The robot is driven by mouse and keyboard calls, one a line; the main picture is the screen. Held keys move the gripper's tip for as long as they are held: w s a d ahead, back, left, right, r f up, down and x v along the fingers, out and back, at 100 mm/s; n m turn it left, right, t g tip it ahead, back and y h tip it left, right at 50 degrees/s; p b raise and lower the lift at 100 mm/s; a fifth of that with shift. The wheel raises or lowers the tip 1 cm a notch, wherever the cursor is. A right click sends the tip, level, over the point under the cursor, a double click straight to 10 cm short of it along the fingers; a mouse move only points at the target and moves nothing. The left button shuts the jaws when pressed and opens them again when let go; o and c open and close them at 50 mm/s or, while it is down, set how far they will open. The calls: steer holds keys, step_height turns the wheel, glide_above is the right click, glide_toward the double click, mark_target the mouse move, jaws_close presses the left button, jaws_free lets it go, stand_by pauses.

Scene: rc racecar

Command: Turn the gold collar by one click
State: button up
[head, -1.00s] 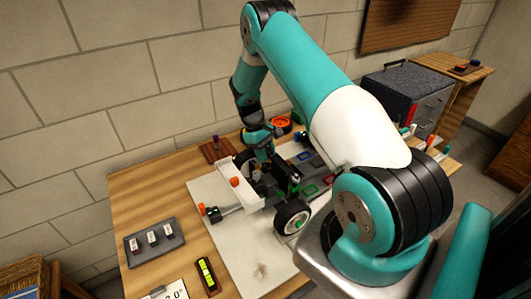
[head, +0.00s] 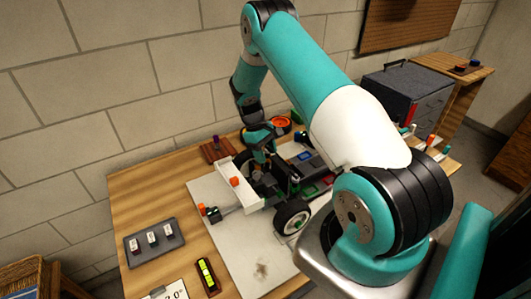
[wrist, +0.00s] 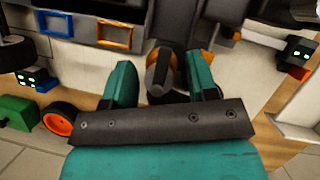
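The racecar (head: 240,188) stands on a pale mat (head: 240,245) on the wooden table, with white, black and green parts and a large black wheel (head: 292,216). Contact cannot be told. The head view hides the collar behind my gripper and car parts.
A grey tray (head: 155,242) with small white-labelled pieces is at the left. An orange round part (head: 281,123) and a grey drawer cabinet (head: 407,92) stand behind. Car parts crowd my fingers.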

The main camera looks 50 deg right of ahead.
steer(key=shift+r, duration=0.1)
steer(key=b+v, duration=0.2)
steer(key=v, duration=1.5)
steer(key=shift+w+r, duration=0.1)
